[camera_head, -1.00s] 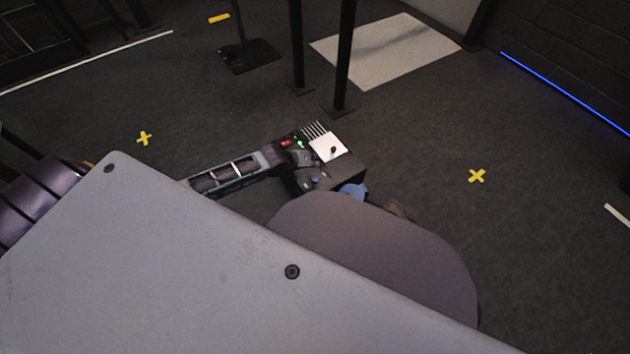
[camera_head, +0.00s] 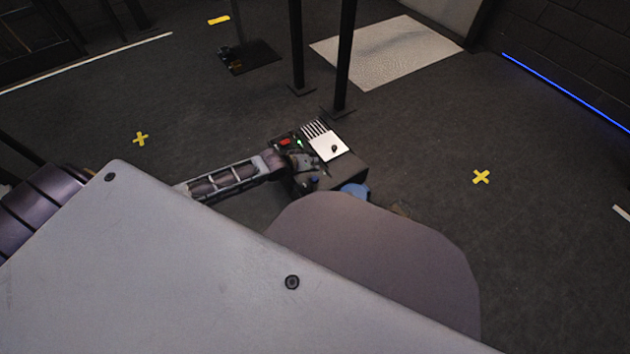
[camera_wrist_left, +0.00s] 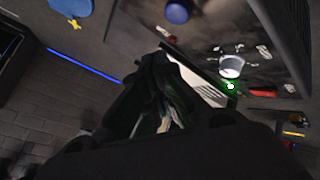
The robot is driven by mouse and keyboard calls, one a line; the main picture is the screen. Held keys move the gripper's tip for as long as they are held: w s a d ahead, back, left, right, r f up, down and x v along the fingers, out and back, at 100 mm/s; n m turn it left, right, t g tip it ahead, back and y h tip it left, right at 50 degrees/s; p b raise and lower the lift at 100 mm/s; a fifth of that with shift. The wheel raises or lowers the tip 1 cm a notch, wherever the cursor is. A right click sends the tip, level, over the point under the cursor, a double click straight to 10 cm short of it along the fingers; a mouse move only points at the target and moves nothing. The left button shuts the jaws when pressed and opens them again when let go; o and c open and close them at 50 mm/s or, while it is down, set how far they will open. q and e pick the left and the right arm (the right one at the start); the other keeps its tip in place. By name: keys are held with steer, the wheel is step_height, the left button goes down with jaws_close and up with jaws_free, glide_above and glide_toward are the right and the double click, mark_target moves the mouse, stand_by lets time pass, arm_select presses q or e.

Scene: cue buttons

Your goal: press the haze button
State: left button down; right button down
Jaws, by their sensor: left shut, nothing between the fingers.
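A dark control box (camera_head: 345,178) stands beyond my grey body panels in the head view. The left wrist view shows the blue button (camera_wrist_left: 176,12), a pale round button (camera_wrist_left: 231,67), the green light (camera_wrist_left: 230,86) and the red button (camera_wrist_left: 268,93). Labels are too small to read, so I cannot tell which is haze. My left gripper (camera_head: 306,160) is shut and empty over the box top; contact is unclear.
Dark posts (camera_head: 345,60) stand behind the box. A pale floor sheet (camera_head: 385,50) lies behind them. Yellow crosses (camera_head: 481,177) mark the floor, which is open to the right. A blue object (camera_head: 355,190) sits at the box's near side.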

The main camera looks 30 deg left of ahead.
mark_target(313, 177)
arm_select(q)
steer(key=shift+f+b, duration=0.35)
steer(key=shift+f, duration=1)
steer(key=shift+f+b, duration=0.3)
steer(key=shift+f, duration=0.05)
arm_select(e)
steer(key=shift+w+a+f, duration=0.1)
steer(key=shift+w+f, duration=0.25)
steer(key=shift+f, duration=0.3)
steer(key=shift+s+f, duration=0.15)
steer(key=shift+s, duration=0.15)
steer(key=shift+w+r, duration=0.3)
steer(key=shift+w, duration=0.05)
arm_select(q)
steer(key=shift+f, duration=0.4)
arm_select(e)
steer(key=shift+s, duration=0.4)
arm_select(q)
steer(key=shift+f, duration=0.2)
arm_select(e)
steer(key=shift+w+r, duration=0.25)
steer(key=shift+w, duration=0.15)
